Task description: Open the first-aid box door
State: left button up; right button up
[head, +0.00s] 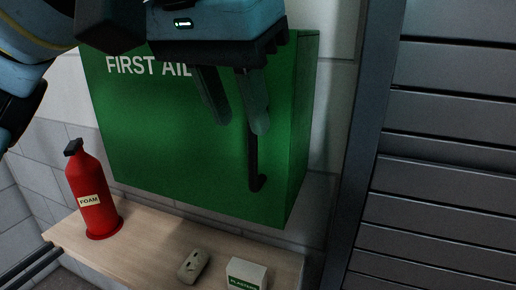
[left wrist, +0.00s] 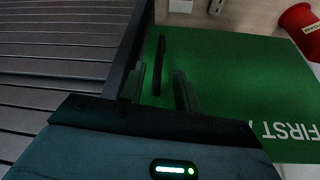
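The green first-aid box (head: 170,140) hangs on the wall, its door shut flush as far as I can see. Its dark upright handle (head: 255,172) is near the door's right edge; the upper part is hidden behind my gripper. My left gripper (head: 241,126) is in front of the door by the handle, fingers apart and pointing down in the head view. In the left wrist view the handle (left wrist: 160,60) appears between the two open fingers (left wrist: 160,76); I cannot tell whether they touch it. My right gripper is not in view.
A wooden shelf (head: 145,243) below the box holds a red foam extinguisher (head: 92,195), a pale block-like object (head: 193,266) and a small white carton (head: 246,274). A grey slatted shutter with a dark frame (head: 440,170) stands to the right of the box.

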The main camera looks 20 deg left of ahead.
aim_at(250, 150)
pick_arm(q)
jog(key=x, duration=0.7)
jog(key=shift+w+f, duration=0.1)
jog(key=shift+f, duration=0.2)
jog(key=shift+c, duration=0.3)
grip_shut()
